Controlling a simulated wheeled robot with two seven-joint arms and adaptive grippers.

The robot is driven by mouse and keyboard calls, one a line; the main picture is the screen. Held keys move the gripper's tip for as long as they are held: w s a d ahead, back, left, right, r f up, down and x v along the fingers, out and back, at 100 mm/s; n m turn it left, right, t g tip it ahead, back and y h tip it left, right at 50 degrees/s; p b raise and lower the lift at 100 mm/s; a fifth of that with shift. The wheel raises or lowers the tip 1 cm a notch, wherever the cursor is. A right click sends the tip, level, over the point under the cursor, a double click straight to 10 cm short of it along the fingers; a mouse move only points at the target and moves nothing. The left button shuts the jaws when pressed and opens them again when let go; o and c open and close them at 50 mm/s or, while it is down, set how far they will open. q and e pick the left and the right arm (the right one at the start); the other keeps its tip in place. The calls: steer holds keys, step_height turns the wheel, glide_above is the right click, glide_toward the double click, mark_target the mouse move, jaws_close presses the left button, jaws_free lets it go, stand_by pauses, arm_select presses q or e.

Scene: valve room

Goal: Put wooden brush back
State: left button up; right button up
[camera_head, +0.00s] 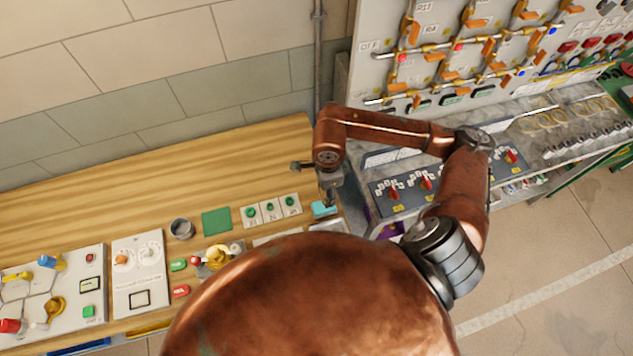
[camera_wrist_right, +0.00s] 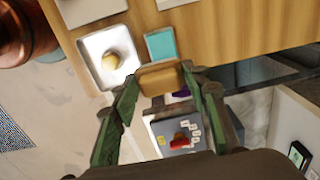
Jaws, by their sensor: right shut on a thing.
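The wooden brush (camera_wrist_right: 160,79) shows in the right wrist view as a tan block between the fingertips of my right gripper (camera_wrist_right: 161,74). The gripper is shut on it. In the head view my right gripper (camera_head: 328,196) points down over the right end of the wooden bench, close to a teal block (camera_head: 323,210). The brush is too small to make out there. In the wrist view the teal block (camera_wrist_right: 160,43) lies on the bench just beyond the brush. I cannot tell whether the brush touches the bench. My left gripper is not in view.
The wooden bench (camera_head: 150,170) carries a green square (camera_head: 216,221), a grey cup (camera_head: 181,228), button cards (camera_head: 270,210) and valve panels to the left. A switch panel (camera_head: 405,188) stands right of the bench.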

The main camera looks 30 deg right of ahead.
steer(key=w+f, duration=0.2)
steer(key=w+d+f+p, duration=0.1)
steer(key=w+f, duration=0.1)
steer(key=w, duration=0.1)
steer(key=w+d+f+p, duration=0.1)
steer(key=w+f, duration=0.2)
steer(key=shift+w, duration=0.1)
steer(key=shift+w+d+f, duration=0.1)
steer(key=shift+w+f, duration=0.2)
step_height(320, 180, down, 3)
steer(key=shift+w+r+p, duration=0.1)
steer(key=shift+p, duration=0.65)
steer(key=shift+f, duration=0.4)
steer(key=o, duration=0.7)
steer(key=shift+f+b, duration=0.1)
steer(key=shift+b, duration=0.2)
steer(key=o, duration=0.5)
